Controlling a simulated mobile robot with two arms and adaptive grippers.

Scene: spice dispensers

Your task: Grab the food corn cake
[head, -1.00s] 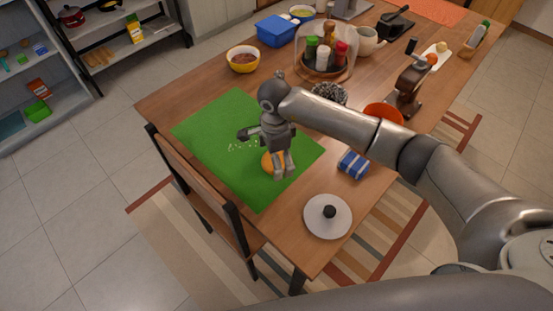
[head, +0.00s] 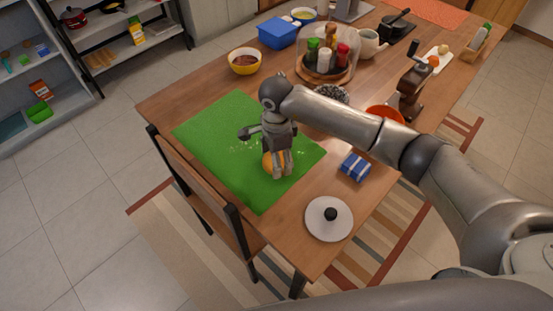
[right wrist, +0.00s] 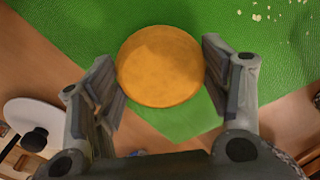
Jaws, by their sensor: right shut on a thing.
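The corn cake (head: 267,162) is a round, flat, orange-yellow disc on the green mat (head: 215,140), near the mat's right corner. In the right wrist view the corn cake (right wrist: 160,67) lies between the two fingers over the mat. My right gripper (head: 280,172) reaches down over the cake and covers part of it in the head view. Its fingers (right wrist: 162,75) are shut on the cake's two sides. I cannot see a clear gap between the cake and the mat. My left gripper is not in view.
A white lid with a black knob (head: 328,218) and a blue striped packet (head: 354,167) lie right of the mat. A bowl (head: 244,61), blue box (head: 277,32) and covered spice set (head: 326,55) stand further back. A chair (head: 205,185) stands at the near left edge.

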